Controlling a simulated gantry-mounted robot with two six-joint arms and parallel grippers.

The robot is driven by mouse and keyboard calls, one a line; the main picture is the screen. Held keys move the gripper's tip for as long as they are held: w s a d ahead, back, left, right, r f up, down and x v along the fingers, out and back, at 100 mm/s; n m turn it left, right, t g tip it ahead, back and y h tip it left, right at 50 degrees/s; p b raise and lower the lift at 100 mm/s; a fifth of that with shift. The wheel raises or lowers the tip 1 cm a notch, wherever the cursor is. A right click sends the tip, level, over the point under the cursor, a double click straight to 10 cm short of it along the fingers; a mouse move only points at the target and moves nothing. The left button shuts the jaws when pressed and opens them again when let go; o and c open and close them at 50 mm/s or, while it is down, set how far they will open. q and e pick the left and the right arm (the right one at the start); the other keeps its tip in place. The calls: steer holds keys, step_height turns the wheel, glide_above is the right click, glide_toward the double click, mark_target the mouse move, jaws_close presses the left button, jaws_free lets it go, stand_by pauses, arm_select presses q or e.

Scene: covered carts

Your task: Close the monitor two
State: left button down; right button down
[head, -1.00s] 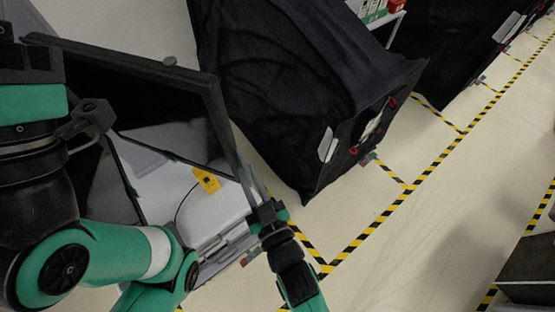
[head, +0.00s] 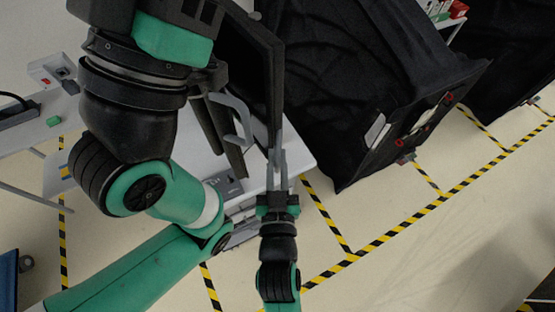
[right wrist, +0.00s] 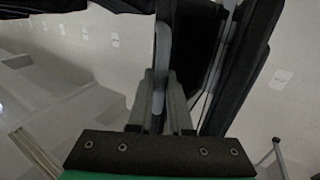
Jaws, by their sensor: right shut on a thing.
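The monitor (head: 260,65) is a black panel in the head view, steeply tilted and seen at a narrow angle, partly hidden by my left arm. My right gripper (head: 277,160) is at the panel's lower end, its fingers shut on the monitor. In the right wrist view, the right gripper (right wrist: 160,100) has a thin light-grey piece between its fingers, with the dark monitor panel (right wrist: 235,65) close to its right. My left gripper (head: 232,120) is partly hidden beside the monitor, near a grey curved piece; its finger state is unclear.
A white cart top (head: 303,160) lies below the monitor. A black covered cart (head: 365,80) stands close on the right. Yellow-black floor tape (head: 400,228) runs beside it, with open floor to the lower right. A white table (head: 30,145) is at the left.

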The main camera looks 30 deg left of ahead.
steer(key=shift+f, duration=0.15)
steer(key=c, duration=1.1)
jaws_free()
steer(key=b+v, duration=0.1)
steer(key=v, duration=1)
steer(key=shift+s+d, duration=0.15)
steer(key=shift+s, duration=0.05)
